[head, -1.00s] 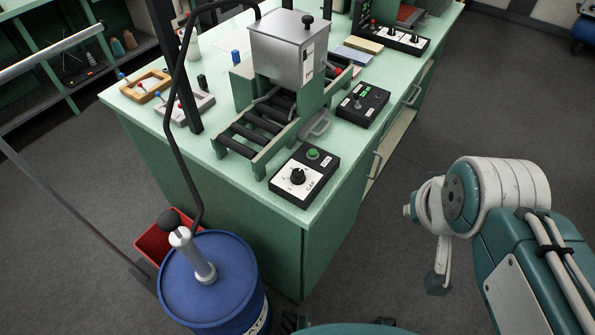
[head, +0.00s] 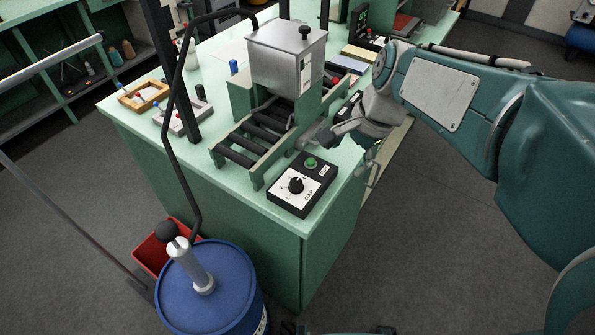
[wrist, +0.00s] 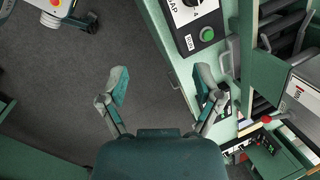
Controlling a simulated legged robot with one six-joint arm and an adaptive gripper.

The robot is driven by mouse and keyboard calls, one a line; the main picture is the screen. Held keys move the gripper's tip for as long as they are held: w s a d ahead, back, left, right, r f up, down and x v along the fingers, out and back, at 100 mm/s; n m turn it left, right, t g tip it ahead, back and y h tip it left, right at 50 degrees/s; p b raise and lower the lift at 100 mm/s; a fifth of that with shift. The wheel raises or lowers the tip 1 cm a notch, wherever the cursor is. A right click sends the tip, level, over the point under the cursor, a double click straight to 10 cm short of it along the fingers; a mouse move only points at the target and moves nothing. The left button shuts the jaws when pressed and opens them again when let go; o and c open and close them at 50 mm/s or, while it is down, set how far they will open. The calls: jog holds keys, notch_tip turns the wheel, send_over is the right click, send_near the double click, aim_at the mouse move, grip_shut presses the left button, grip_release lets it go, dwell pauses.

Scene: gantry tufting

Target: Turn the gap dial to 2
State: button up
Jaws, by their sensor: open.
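The gap dial (head: 296,186) is a black knob on a white plate marked GAP, on a black control box (head: 317,193) at the table's near corner. Its pointer setting is too small to read. In the wrist view the dial (wrist: 191,3) is cut off by the top edge, and a 4 shows on its plate. A green button (head: 311,162) sits beside it on the same box. My gripper (wrist: 162,83) is open and empty, its fingers wide apart. In the head view my gripper (head: 318,134) is behind the box, apart from the dial.
The roller machine (head: 262,140) with its metal housing (head: 287,60) stands left of my gripper. A second control box (head: 349,106) is partly hidden by my arm. A blue drum (head: 212,290) and a red bin (head: 150,250) stand on the floor in front.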

aim_at(297, 181)
jog(key=w+a+f+m+g+y, duration=0.1)
jog(key=w+a+f+m+g, duration=0.1)
jog(key=w+a+f+m, duration=0.35)
jog(key=shift+n, duration=0.25)
jog(key=x, duration=1)
jog(key=shift+w+a+r, duration=0.1)
jog(key=shift+w+a, duration=0.2)
jog(key=shift+a, duration=0.15)
grip_shut()
